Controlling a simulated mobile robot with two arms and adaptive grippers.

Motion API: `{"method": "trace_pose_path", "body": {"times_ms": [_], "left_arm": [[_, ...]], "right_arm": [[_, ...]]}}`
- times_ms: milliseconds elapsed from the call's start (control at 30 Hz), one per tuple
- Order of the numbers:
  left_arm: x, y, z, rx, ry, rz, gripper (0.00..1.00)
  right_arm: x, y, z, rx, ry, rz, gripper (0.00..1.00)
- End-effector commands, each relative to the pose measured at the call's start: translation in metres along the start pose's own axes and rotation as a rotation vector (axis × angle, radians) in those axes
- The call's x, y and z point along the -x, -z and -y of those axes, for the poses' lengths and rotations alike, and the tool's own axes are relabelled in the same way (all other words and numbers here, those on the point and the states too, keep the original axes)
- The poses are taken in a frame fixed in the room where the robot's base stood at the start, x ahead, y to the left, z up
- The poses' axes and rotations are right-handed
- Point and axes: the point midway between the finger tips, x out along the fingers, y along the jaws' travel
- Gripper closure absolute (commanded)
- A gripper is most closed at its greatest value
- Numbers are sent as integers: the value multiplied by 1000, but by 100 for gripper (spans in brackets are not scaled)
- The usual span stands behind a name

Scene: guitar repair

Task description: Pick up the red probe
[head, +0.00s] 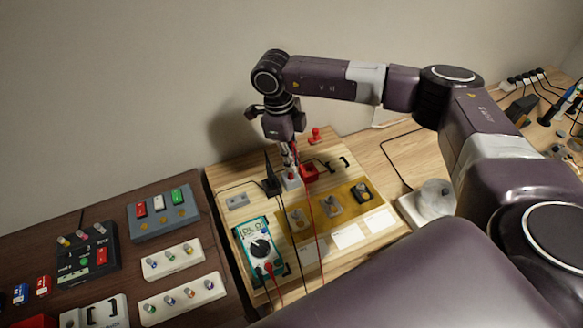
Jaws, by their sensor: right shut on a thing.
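My right gripper (290,168) points down over the wooden board (215,178) at the back. It is shut on the red probe (296,153), of which only a thin red part shows beside the fingers. A red lead runs from there down to the teal multimeter (260,243). The red holder block (309,173) stands just right of the fingertips. The gap between probe and holder is too small to judge. The black probe (268,163) stands upright in its black holder (271,187), left of the gripper. My left gripper is not in view.
A yellow panel (315,222) with several switch-like parts lies in front of the gripper. A red knob (316,134) stands behind it. A dark table at left holds a grey switch box (163,213) and white blocks (174,260). A white round stand (433,200) is at right.

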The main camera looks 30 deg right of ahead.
Motion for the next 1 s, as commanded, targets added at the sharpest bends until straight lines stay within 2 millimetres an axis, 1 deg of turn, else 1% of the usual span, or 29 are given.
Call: {"method": "trace_pose_path", "body": {"times_ms": [267, 367, 467, 567, 667, 900, 1000], "left_arm": [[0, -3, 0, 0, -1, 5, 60], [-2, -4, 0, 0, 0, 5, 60], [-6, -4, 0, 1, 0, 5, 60], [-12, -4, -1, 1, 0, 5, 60], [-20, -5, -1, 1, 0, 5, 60], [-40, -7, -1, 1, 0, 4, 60], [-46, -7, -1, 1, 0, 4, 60]], "right_arm": [[2, 0, 2, -2, 3, 0, 100], [6, 1, 2, -3, 4, 0, 100], [14, 2, 3, -3, 5, 2, 100], [29, 4, 2, -2, 5, 4, 100], [51, 6, 2, -3, 6, 5, 100], [117, 16, 1, -1, 6, 7, 100], [142, 21, 1, -2, 4, 5, 100]]}}
